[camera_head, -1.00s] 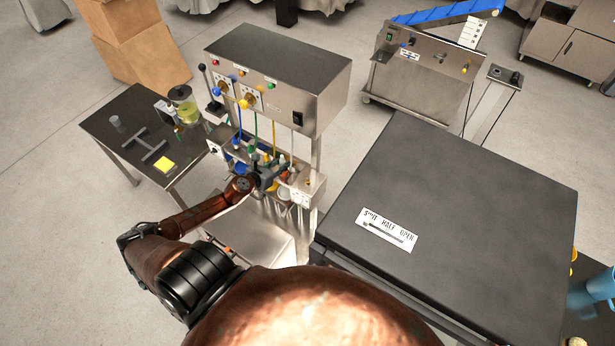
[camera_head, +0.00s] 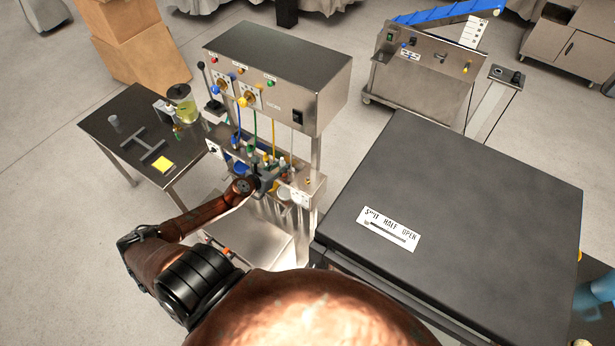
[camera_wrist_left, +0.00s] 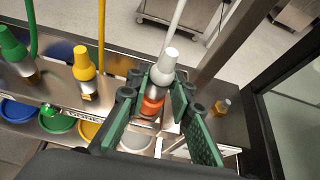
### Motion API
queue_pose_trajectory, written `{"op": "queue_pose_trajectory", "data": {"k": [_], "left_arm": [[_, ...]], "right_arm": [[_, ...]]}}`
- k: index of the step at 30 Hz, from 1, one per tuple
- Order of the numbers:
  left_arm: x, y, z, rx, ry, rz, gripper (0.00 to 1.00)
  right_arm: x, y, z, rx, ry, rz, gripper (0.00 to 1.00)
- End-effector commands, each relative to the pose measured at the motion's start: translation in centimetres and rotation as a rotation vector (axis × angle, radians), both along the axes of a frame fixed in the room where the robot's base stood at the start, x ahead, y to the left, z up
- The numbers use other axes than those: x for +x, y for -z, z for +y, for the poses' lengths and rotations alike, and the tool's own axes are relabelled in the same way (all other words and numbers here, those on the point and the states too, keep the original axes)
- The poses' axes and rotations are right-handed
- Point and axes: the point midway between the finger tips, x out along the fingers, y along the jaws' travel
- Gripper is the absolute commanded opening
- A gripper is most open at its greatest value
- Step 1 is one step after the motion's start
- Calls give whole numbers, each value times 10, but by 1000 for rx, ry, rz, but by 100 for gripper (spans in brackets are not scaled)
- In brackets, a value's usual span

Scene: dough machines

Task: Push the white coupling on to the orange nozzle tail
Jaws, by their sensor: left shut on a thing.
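The white coupling (camera_wrist_left: 168,60) hangs on a white hose in the left wrist view, with a metal collar at its lower end. An orange piece (camera_wrist_left: 151,107), the nozzle tail, shows directly below the collar, in line with it. Whether the two are fully seated together I cannot tell. My left gripper (camera_wrist_left: 158,80) is shut on the coupling near its collar, with its green-padded fingers either side. In the head view my left gripper (camera_head: 268,178) is at the front of the steel machine (camera_head: 275,80) and hides the coupling and nozzle there. My right gripper is not in view.
Yellow (camera_wrist_left: 83,65) and green (camera_wrist_left: 14,48) couplings on hoses stand left of my gripper. Coloured bowls, such as a yellow one (camera_wrist_left: 90,129), sit below the steel rail. A dark-topped cabinet (camera_head: 470,200) stands close on the right, a dark side table (camera_head: 125,125) on the left.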

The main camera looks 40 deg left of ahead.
Motion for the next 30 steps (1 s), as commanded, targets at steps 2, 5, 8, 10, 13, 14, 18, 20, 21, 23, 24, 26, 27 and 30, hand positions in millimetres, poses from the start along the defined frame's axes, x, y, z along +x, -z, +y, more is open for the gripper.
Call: {"op": "queue_pose_trajectory", "data": {"k": [2, 5, 8, 10, 13, 14, 18, 20, 21, 23, 24, 26, 27, 30], "left_arm": [[0, 0, 0, 0, 0, 0, 0], [0, 0, 0, 0, 0, 0, 0], [0, 0, 0, 0, 0, 0, 25], [0, 0, 0, 0, 0, 0, 30], [0, 0, 0, 0, 0, 0, 37], [0, 0, 0, 0, 0, 0, 39], [0, 0, 0, 0, 0, 0, 41], [0, 0, 0, 0, 0, 0, 41], [0, 0, 0, 0, 0, 1, 42], [0, 0, 0, 0, 0, 1, 44], [0, 0, 0, 0, 0, 1, 44], [0, 0, 0, 0, 0, 1, 44], [0, 0, 0, 0, 0, 1, 44], [0, 0, 0, 0, 0, 1, 44]], "right_arm": [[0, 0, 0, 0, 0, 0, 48], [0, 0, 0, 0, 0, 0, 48], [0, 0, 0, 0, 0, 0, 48], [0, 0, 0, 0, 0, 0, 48], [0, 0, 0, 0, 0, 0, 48], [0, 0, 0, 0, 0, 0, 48], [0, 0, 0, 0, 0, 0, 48], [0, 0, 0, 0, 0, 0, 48], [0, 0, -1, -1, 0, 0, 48], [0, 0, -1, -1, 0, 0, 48], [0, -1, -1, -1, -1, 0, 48], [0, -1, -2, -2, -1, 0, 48], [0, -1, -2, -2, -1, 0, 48], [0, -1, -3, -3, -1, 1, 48]]}}
